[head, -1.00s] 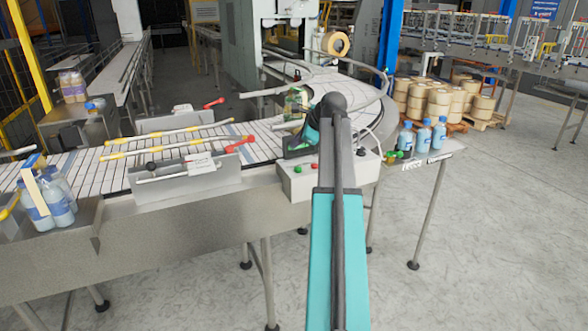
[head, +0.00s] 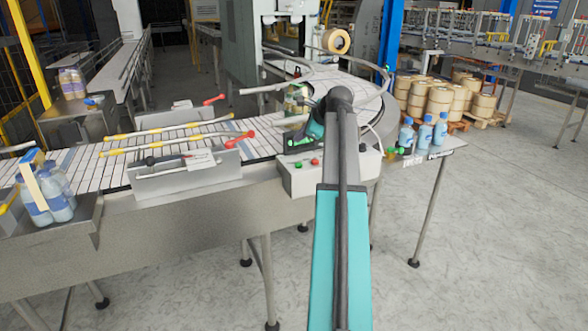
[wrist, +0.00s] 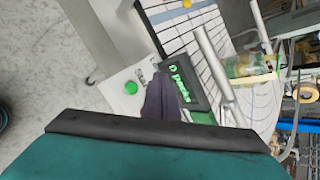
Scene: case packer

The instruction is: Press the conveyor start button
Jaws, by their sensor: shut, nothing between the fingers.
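My gripper's dark fingers (wrist: 162,98) are shut and empty, pointing at the box to the right of the green button. I cannot tell whether they touch the box. In the head view my arm hides the fingertips. The red button is not visible in the wrist view.
A dark display with green text (wrist: 180,82) stands close beside my fingers. The slatted conveyor (head: 70,172) runs left of the box, with guide rails above it. Blue bottles (head: 425,133) stand on a side table to the right.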

